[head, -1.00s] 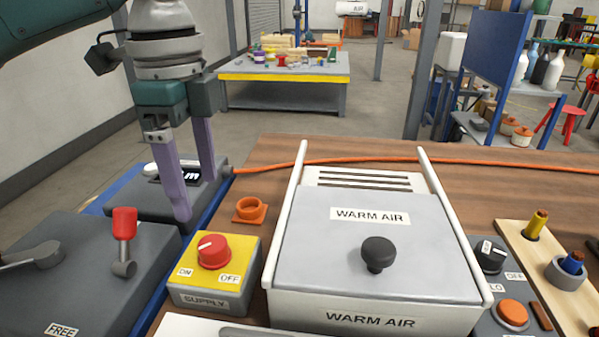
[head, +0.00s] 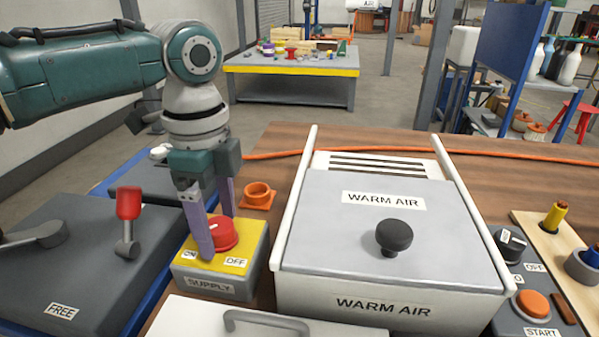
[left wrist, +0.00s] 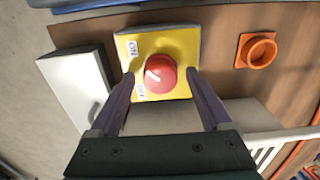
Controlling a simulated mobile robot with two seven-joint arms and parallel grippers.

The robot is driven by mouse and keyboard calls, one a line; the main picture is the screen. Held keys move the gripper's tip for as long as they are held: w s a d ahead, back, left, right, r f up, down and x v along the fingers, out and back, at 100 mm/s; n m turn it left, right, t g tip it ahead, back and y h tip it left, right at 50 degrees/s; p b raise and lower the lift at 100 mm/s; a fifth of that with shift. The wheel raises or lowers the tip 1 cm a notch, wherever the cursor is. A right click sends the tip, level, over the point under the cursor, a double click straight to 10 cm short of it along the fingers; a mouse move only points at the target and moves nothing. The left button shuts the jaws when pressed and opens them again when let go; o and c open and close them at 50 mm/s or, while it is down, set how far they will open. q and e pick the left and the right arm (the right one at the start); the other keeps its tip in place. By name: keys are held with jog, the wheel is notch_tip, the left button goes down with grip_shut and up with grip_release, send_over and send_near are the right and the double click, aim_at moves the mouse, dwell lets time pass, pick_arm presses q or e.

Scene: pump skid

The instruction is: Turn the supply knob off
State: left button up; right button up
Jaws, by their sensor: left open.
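The supply knob (head: 222,233) is a round red knob with a white mark, on top of a yellow-topped box (head: 237,262) labelled SUPPLY. ON is printed at its front left and OFF at its front right. In the head view the white mark faces roughly left, on the ON side. My left gripper (head: 217,236) is over the box, open, with one purple finger on each side of the knob. The left wrist view also shows the knob (left wrist: 160,73) between the spread fingers; I cannot tell whether they touch it. My right gripper is not in view.
A WARM AIR box (head: 385,305) with a black knob stands to the right. A grey FREE panel (head: 75,270) with a red-handled lever is at the left. A white lid with a handle (head: 265,318) lies in front. An orange ring (head: 258,195) sits behind.

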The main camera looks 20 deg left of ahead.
pick_arm(q)
jog(key=shift+c, duration=0.3)
grip_shut()
dwell(0.3)
